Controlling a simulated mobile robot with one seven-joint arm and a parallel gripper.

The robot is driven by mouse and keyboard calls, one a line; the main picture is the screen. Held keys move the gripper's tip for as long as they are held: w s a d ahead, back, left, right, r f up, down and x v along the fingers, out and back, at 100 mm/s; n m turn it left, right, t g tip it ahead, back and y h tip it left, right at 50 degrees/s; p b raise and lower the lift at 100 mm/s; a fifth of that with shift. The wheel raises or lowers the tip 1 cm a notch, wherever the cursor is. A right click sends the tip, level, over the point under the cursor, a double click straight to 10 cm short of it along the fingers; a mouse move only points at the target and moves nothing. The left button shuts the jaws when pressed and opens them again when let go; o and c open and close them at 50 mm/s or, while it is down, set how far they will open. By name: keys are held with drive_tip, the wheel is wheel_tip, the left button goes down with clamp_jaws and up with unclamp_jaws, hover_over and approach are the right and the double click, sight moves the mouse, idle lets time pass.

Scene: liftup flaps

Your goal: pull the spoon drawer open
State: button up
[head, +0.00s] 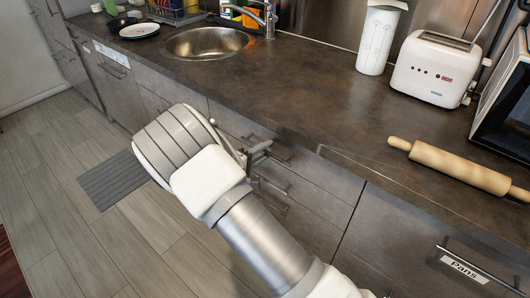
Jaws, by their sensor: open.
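A stack of grey drawers (315,204) with dark bar handles is set in the cabinet front, below the worktop. No spoon label shows, so I cannot tell which drawer is the spoon drawer. My gripper (257,153) is open in front of the upper part of this stack, close to the top handle (279,153). I cannot tell whether its fingers touch the handle or stand around it. My white wrist and arm hide the left part of the stack. The drawer fronts that show look closed.
A drawer labelled Pans (463,268) is at the lower right. On the worktop (300,95) are a rolling pin (455,166), a toaster (434,68), a white canister (380,38) and a sink (209,43). A grey mat (113,180) lies on the floor.

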drive_tip(key=shift+w+d, duration=0.15)
clamp_jaws()
idle(1.4)
